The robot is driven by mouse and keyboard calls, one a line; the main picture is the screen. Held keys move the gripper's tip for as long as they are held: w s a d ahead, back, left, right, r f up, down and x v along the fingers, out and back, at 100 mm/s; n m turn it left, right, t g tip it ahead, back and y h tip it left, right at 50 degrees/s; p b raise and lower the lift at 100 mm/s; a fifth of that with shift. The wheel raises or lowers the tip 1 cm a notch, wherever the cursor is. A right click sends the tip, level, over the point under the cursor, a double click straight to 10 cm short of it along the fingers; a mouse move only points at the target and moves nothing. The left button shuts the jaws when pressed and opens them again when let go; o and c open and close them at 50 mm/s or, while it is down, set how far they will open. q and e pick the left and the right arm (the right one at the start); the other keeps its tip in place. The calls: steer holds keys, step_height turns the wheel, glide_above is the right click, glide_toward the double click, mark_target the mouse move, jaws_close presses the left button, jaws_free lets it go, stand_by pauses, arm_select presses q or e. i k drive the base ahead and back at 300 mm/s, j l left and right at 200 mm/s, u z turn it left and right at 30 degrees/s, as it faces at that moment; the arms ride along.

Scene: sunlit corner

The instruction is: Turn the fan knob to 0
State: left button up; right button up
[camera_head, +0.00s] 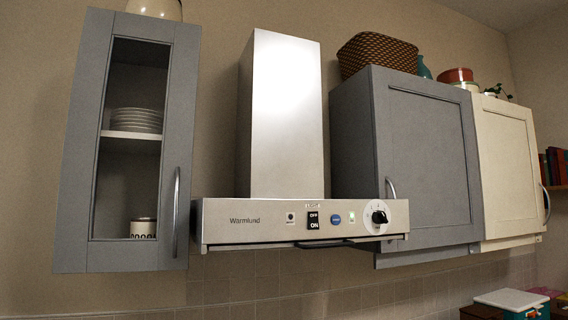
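The fan knob (379,216) is a black knob on a round white dial at the right end of the range hood's front panel (262,222). The dial marks are too small to read, so I cannot tell which number the knob points at. Left of it on the panel are a green-lit switch (351,218), a blue round button (336,219), a black OFF/ON switch (313,219) and a small dark button (290,217). Neither of my grippers shows in the head view.
A grey glass-front cabinet (77,170) hangs left of the hood. A grey cabinet (425,160) and a cream cabinet (508,165) hang to the right, with protruding handles. A dark bar (322,243) runs under the panel. Space before the panel looks clear.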

mark_target(379, 217)
steer(key=z, duration=0.8)
